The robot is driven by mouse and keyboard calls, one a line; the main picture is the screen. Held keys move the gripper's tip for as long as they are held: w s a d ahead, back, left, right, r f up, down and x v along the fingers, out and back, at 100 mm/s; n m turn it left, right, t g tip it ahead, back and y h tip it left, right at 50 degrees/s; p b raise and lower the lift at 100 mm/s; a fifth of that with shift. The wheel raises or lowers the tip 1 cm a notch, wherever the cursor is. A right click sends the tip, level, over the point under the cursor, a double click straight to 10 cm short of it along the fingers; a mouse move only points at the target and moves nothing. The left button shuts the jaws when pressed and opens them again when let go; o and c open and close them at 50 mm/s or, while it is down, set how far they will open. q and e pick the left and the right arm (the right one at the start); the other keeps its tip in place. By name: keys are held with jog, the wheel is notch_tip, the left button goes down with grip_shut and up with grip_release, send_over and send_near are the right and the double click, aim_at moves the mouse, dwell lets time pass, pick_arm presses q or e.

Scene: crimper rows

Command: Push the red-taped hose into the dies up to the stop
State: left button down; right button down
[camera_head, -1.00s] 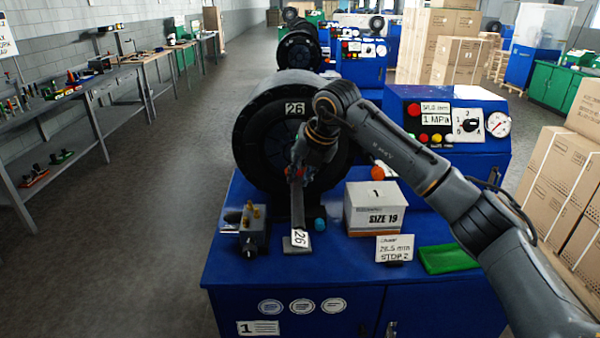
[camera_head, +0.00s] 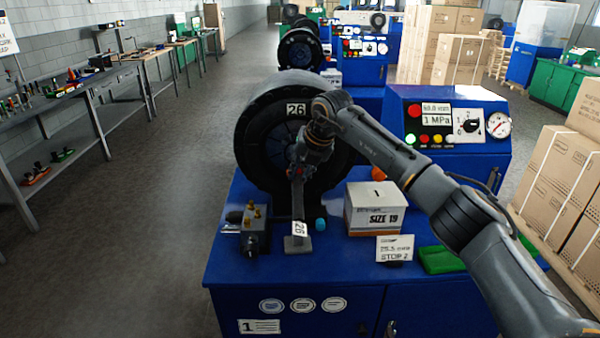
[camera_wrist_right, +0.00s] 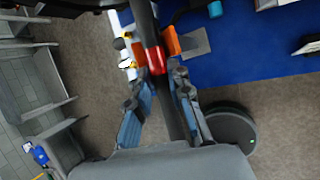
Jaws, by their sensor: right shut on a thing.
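My right gripper (camera_head: 297,168) is in front of the dies (camera_head: 276,150) of the nearest black crimper head (camera_head: 255,115). In the right wrist view its fingers (camera_wrist_right: 156,50) are shut on the dark hose (camera_wrist_right: 172,112), close to the red tape (camera_wrist_right: 155,60). The hose's far end and the stop are hidden by my gripper and arm, so the depth inside cannot be told. My left gripper is not in view.
The control panel (camera_head: 452,118) is behind my right arm. Cartons stand at right.

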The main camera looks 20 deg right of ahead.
jog(key=shift+f, duration=0.35)
dwell(0.7)
grip_release()
dwell(0.5)
dwell(0.4)
jog(key=p+v, duration=0.1)
jog(key=v, duration=0.6)
dwell(0.6)
dwell(0.4)
